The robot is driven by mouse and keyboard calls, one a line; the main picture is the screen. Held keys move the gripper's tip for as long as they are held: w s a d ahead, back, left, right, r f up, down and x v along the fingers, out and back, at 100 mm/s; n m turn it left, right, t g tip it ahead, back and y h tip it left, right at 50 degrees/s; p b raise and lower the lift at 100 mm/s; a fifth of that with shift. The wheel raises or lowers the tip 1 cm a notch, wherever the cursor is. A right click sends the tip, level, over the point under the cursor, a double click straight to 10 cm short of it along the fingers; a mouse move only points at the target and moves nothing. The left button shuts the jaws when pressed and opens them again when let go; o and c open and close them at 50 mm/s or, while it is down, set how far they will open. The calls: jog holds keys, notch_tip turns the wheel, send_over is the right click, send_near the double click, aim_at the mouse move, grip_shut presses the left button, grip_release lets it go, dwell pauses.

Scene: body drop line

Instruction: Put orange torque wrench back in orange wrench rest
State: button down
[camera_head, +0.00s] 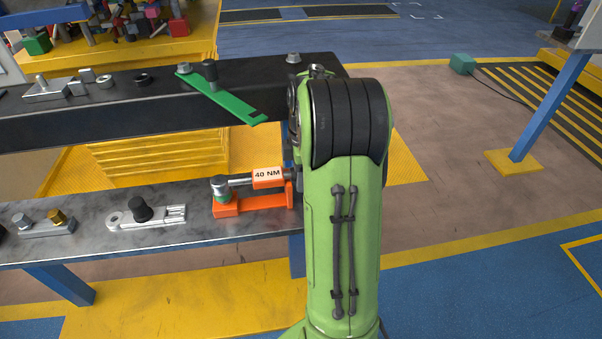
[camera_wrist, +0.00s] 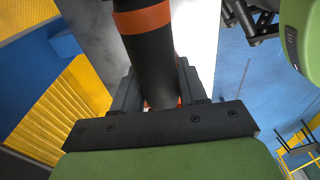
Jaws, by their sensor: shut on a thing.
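The orange torque wrench (camera_head: 240,181) shows in the head view as a metal head and shaft at the front right of the lower shelf, with an orange piece marked "40 NM" beside the shaft. The orange wrench rest (camera_head: 250,203) stands on the shelf below it. The wrench lies roughly level over the rest, its head above the rest's left end; I cannot tell whether it touches. In the wrist view my gripper (camera_wrist: 160,92) is shut on the wrench's black handle (camera_wrist: 153,55), which has orange bands. My arm hides the gripper and handle in the head view.
A light grey fixture (camera_head: 147,217) with a black knob and a bolt block (camera_head: 45,229) stand left on the lower shelf (camera_head: 90,206).

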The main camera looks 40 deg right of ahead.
jog(key=shift+f+b, duration=0.65)
jog(key=shift+f, duration=0.3)
jog(key=c, duration=0.5)
grip_release()
notch_tip(320, 180, up, 7)
jog(key=p, duration=0.6)
jog(key=shift+s+d+r, duration=0.1)
jog(key=shift+s+d, duration=0.05)
